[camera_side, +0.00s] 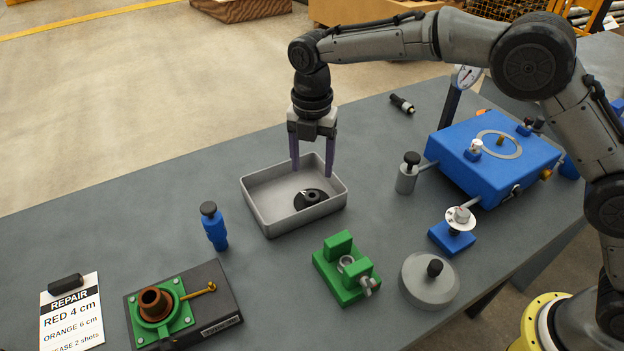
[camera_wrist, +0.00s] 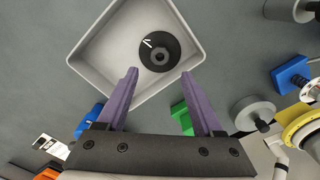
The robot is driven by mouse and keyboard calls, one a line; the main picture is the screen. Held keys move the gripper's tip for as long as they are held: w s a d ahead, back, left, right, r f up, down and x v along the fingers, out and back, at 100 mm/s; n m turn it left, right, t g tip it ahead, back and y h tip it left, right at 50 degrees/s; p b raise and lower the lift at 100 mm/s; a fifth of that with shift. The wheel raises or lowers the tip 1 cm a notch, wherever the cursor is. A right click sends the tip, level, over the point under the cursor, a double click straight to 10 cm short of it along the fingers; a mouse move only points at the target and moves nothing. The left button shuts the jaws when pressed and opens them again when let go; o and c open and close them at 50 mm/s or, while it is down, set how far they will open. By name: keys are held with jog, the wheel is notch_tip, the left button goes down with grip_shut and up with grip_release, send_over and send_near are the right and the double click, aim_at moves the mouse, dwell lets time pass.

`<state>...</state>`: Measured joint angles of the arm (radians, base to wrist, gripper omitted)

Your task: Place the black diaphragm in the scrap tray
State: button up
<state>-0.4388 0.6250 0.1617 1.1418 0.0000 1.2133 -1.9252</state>
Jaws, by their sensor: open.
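The black diaphragm (camera_side: 311,198) is a dark disc with a raised centre hub. It lies inside the grey scrap tray (camera_side: 262,211), towards the tray's front right. In the wrist view the diaphragm (camera_wrist: 159,50) lies in the tray (camera_wrist: 93,57), with a small white mark on its face. My gripper (camera_side: 312,168) is above the tray, with its two purple fingers spread apart and nothing between them. In the wrist view the fingers (camera_wrist: 160,78) are apart, and the diaphragm is beyond their tips, not touched.
A blue bottle-like piece (camera_side: 214,227) stands left of the tray. A green fixture (camera_side: 345,269) and a grey round lidded piece (camera_side: 429,282) are in front. A large blue unit (camera_side: 495,160) is at right. A repair card (camera_side: 71,314) lies front left. The table behind left is clear.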

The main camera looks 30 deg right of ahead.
notch_tip(320, 180, up, 4)
jog(key=shift+r, duration=0.15)
jog(key=s+d+r+m+t, duration=0.3)
jog(key=s+d+r+m, duration=0.9)
jog(key=s+d+m, duration=0.3)
jog(key=s+d+f+m+t, duration=0.1)
jog(key=s+d+f+m, duration=0.1)
jog(key=s+d+m, duration=0.2)
jog(key=s+d+f+m+t, duration=0.1)
jog(key=s+d+f+m, duration=0.2)
jog(key=s+m, duration=0.5)
jog(key=s+d, duration=0.1)
jog(key=s, duration=0.4)
jog(key=shift+s+f+t, duration=0.3)
